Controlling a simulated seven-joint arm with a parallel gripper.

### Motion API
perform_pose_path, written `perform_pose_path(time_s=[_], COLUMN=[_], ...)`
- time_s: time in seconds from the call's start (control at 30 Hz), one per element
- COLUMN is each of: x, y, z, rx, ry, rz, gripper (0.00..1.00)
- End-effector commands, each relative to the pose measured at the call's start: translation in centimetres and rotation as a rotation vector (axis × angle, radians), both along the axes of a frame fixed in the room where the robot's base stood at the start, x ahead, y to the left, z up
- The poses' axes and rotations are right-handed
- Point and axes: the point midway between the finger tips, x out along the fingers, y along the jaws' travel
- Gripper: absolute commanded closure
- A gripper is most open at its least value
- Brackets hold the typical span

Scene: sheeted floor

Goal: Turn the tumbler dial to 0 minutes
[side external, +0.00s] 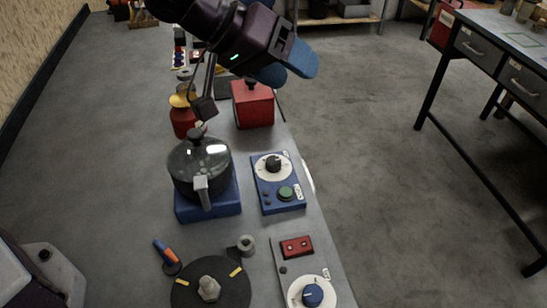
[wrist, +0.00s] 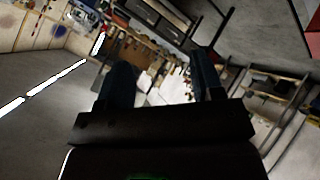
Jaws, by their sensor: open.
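A blue control box (side external: 266,196) stands right of the bench's middle. It carries a white dial face with a black knob (side external: 273,163) and a green button (side external: 286,193). A grey panel nearer the camera has a white dial with a blue knob (side external: 312,295) and a red block (side external: 297,247). I cannot tell which of these is the tumbler dial, and the markings are too small to read. My gripper (side external: 288,67) is open and empty, well above the bench's far part and apart from both dials. The wrist view shows its two fingers spread (wrist: 162,80), with no dial between them.
A lidded pot (side external: 190,163) on a blue base stands left of the blue box. A red box (side external: 252,104) stands below my gripper. Open floor lies right, before a workbench (side external: 500,75).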

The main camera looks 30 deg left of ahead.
Motion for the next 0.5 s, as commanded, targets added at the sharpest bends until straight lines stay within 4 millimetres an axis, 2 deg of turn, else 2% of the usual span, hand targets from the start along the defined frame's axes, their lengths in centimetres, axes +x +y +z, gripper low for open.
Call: perform_pose_path(time_s=[0.03,0.13,0.23,0.3,0.4,0.5], x=[2.3,6.6,10.3,11.9,12.0,10.3], y=[-1.3,-2.4,-1.7,-0.4,1.8,3.4], z=[-0.7,-2.0,-4.8,-7.7,-12.2,-14.5], rx=[-0.065,-0.155,-0.181,-0.149,-0.038,0.095], ry=[-0.005,-0.01,0.05,0.147,0.355,0.575], rz=[0.065,0.243,0.467,0.633,0.814,0.877], gripper=[0.39,0.39,0.39,0.39,0.39,0.39])
